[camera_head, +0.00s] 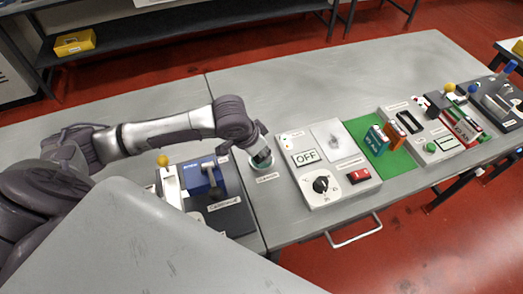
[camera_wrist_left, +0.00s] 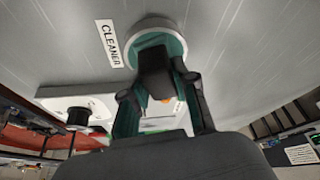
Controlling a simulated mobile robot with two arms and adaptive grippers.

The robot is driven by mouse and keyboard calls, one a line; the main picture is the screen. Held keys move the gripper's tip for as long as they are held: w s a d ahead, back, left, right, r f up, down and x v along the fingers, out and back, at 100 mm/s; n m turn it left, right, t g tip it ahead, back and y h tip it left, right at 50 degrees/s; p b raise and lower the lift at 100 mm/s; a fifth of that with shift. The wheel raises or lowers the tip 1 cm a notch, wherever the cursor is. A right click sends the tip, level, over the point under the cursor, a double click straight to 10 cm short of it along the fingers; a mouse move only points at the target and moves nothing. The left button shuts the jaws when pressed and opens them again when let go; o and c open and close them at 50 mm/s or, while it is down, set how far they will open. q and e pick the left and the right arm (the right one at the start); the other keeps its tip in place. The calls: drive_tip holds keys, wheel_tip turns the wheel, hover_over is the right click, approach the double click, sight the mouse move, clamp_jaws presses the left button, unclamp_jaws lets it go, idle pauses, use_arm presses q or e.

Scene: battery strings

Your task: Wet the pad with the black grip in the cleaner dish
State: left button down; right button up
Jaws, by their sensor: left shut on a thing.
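The cleaner dish (camera_head: 268,167) is a small round teal dish on the grey table, with a "CLEANER" label beside it. In the left wrist view its pale rim and teal inside (camera_wrist_left: 168,32) show just beyond the fingers. My left gripper (camera_head: 261,158) points down over the dish. In the left wrist view the gripper (camera_wrist_left: 162,85) is shut on the black grip (camera_wrist_left: 154,66), a dark block between the fingers. The pad under the grip is hidden, so I cannot tell whether it touches the cleaner. My right gripper is not in view.
A white panel (camera_head: 296,143) with an "OFF" display, black knob and red switch stands close right of the dish. A blue device (camera_head: 202,180) on a dark base stands to the left. A green mat (camera_head: 398,160) with small packs lies farther right. The table behind the dish is clear.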

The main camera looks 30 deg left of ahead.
use_arm(q)
drive_tip(key=shift+s+f+p, duration=0.15)
drive_tip(key=shift+f+p, duration=0.05)
drive_tip(key=shift+p, duration=0.2)
idle(0.9)
drive_tip(key=shift+f, duration=0.1)
idle(0.5)
wheel_tip(320, 180, up, 7)
drive_tip(key=p, duration=0.8)
drive_tip(key=shift+r+p, duration=0.2)
drive_tip(key=shift+p, duration=0.2)
drive_tip(key=shift+r, duration=0.1)
idle(0.4)
wheel_tip(320, 180, up, 15)
drive_tip(key=p, duration=0.4)
drive_tip(key=d+f+n+y+b, duration=0.1)
drive_tip(key=d+f+n+b, duration=0.2)
drive_tip(key=f+b, duration=0.4)
drive_tip(key=n+b, duration=0.1)
drive_tip(key=b, duration=0.6)
drive_tip(key=shift+s+d+f+n+y, duration=0.25)
drive_tip(key=shift+d+f+n+y, duration=0.05)
drive_tip(key=shift+f+y, duration=0.1)
